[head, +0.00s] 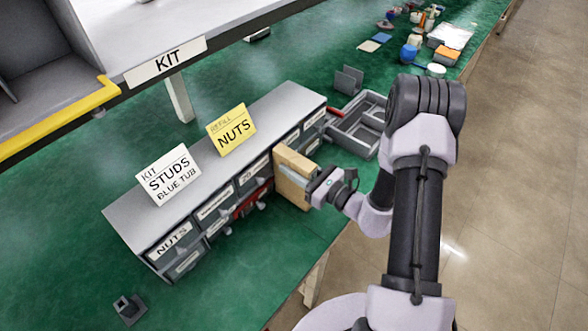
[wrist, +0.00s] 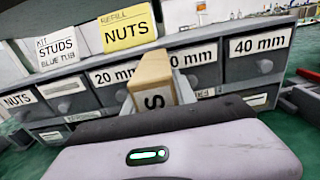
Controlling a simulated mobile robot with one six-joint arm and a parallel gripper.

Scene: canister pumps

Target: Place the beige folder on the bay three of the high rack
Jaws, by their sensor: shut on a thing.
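The beige folder (head: 293,178) is a thick tan block held upright in front of the grey drawer cabinet. My gripper (head: 315,186) is shut on it. In the wrist view the folder (wrist: 152,72) stands up from my gripper, with a label showing an "S" facing me. Its lower end is hidden by my gripper. A raised grey shelf unit (head: 60,75) with a yellow front edge and a "KIT" sign is at the upper left, and may be the high rack. No bay number is readable on it.
The drawer cabinet (head: 130,215) carries cards reading "STUDS" (head: 168,174) and "NUTS" (head: 231,129). A grey divided tray (head: 358,128) lies right of it on the green bench (head: 245,275). Small items and tubs (head: 409,53) sit at the far end. A small dark holder (head: 130,308) stands front left.

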